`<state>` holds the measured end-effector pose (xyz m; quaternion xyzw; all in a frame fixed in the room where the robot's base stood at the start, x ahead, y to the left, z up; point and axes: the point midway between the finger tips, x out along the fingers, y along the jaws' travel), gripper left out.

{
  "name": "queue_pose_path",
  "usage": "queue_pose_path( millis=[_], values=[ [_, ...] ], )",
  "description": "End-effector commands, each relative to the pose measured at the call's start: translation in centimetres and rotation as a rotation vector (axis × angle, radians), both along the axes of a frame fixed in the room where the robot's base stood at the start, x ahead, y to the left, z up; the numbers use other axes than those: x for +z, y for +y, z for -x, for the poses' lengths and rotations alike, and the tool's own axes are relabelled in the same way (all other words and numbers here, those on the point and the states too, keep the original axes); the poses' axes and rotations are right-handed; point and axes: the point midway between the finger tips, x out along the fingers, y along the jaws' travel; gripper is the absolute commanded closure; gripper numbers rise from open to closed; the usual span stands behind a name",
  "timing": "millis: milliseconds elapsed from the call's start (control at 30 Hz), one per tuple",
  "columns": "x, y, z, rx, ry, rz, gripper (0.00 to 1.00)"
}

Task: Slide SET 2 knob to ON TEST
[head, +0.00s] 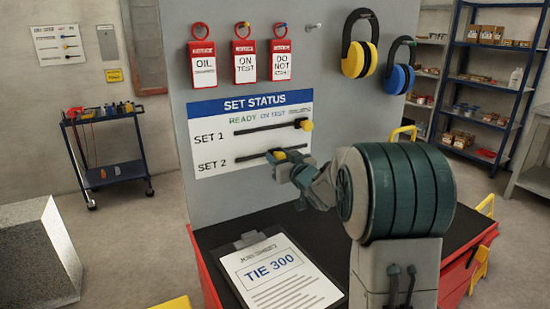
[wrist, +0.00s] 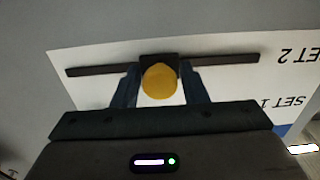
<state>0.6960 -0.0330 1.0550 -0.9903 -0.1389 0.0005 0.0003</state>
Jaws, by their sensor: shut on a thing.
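The white SET STATUS board (head: 214,172) on the grey panel has two slots under READY, ON TEST and a third label too small to read. The yellow SET 2 knob (head: 280,155) is near the middle of its slot, roughly below ON TEST. In the wrist view, turned upside down, the SET 2 knob (wrist: 160,81) and its dark base sit about midway along the slot (wrist: 225,62). My gripper (head: 288,158) is shut on this knob, a blue finger on each side (wrist: 160,85). The SET 1 knob (head: 306,125) is at the right end of its slot.
Red tags (head: 244,61) hang above the board, with yellow (head: 360,45) and blue (head: 398,78) ear defenders to the right. A clipboard (head: 283,272) lies on the black-topped red cabinet (head: 222,246) below. My arm covers part of the cabinet top.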

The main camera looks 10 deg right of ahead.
Motion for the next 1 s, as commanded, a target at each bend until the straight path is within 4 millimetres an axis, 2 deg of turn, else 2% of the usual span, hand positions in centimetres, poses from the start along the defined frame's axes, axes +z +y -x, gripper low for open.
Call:
queue_pose_path(
  millis=[167, 200, 233, 533, 667, 767, 1000],
  values=[
    [0.0, 0.0, 0.0, 0.0, -0.002, 0.0, 1.0],
    [0.0, 0.0, 0.0, 0.0, -0.002, 0.0, 0.55],
    [0.0, 0.0, 0.0, 0.0, -0.002, 0.0, 0.5],
    [0.0, -0.2, 0.1, -0.003, -0.002, 0.0, 0.5],
    [0.1, -0.6, 1.1, -0.004, -0.003, 0.0, 0.5],
    [0.0, -1.0, 2.7, -0.005, -0.002, -0.001, 0.5],
    [0.1, -2.4, 7.8, -0.005, -0.003, 0.001, 0.5]
  ],
)
